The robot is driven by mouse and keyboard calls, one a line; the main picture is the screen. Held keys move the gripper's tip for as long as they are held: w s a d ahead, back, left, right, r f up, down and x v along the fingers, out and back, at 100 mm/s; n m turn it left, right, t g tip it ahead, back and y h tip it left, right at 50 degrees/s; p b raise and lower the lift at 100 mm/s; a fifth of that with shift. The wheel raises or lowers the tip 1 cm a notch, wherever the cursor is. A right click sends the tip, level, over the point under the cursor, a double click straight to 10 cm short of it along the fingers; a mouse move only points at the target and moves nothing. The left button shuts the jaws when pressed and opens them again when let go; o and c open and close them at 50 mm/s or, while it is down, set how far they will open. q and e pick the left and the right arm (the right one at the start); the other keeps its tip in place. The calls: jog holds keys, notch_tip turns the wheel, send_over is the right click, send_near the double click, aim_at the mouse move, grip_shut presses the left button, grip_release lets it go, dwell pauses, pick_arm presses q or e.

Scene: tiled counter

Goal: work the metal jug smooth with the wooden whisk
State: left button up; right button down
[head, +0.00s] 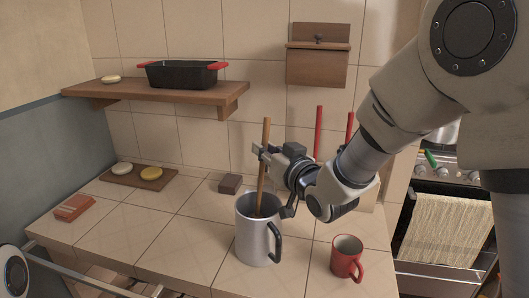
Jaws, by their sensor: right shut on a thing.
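The metal jug (257,243) stands upright on the tiled counter, with its dark handle on the right. The wooden whisk (265,150) is a long thin stick, nearly upright, and its lower end is down inside the jug, hidden by the jug wall. My right gripper (262,154) is shut on the whisk's upper part, above the jug rim. My left gripper is not in view; only a round piece that may be part of my left arm shows at the lower left edge.
A red mug (346,258) stands right of the jug. A small dark block (230,184) lies behind it. A wooden board (138,176) with two round pieces and a red box (75,207) are at left. A shelf (150,93) holds a black pan (181,75). A stove with a towel (437,235) is at right.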

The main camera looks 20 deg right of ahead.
jog(key=shift+w+d+r+p, duration=0.1)
jog(key=shift+d+r+p, duration=0.2)
jog(key=shift+r+p, duration=1.5)
jog(key=shift+w+d+r+p, duration=0.2)
jog(key=shift+r+p, duration=0.95)
jog(key=shift+r, duration=1.1)
jog(key=shift+w+d+r+p, duration=0.1)
jog(key=shift+d+r+p, duration=0.25)
jog(key=shift+r+p, duration=1.45)
jog(key=shift+r+b, duration=0.2)
jog(key=shift+b, duration=0.15)
notch_tip(320, 180, up, 4)
jog(key=p, duration=0.2)
jog(key=shift+f+p, duration=0.25)
jog(key=shift+p, duration=0.1)
jog(key=shift+s+r, duration=0.1)
jog(key=shift+r, duration=0.25)
jog(key=shift+f, duration=0.1)
